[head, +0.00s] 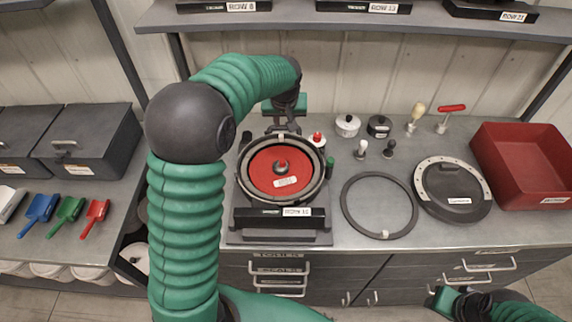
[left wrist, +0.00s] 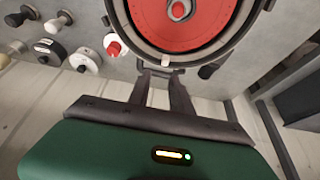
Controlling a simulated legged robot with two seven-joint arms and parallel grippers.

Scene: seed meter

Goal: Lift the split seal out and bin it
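The seed meter (head: 243,192) stands on the bench with a red disc (head: 262,172) inside a dark round rim. A dark ring (head: 318,188) lies around the disc; I cannot make out a split in it. My left gripper (head: 279,130) is at the back edge of the meter. In the left wrist view its two fingers (left wrist: 162,76) are apart, pointing at the rim by a small pale tab (left wrist: 165,61); contact is unclear. My right gripper (head: 462,300) is at the lower right, partly cut off, its fingers unclear.
A loose grey ring (head: 348,215) with a pale tab and a dark round lid (head: 455,202) lie right of the meter. A red bin (head: 505,190) stands at the far right. Small knobs and hand tools (head: 417,115) stand behind. Coloured scoops (head: 68,212) lie left.

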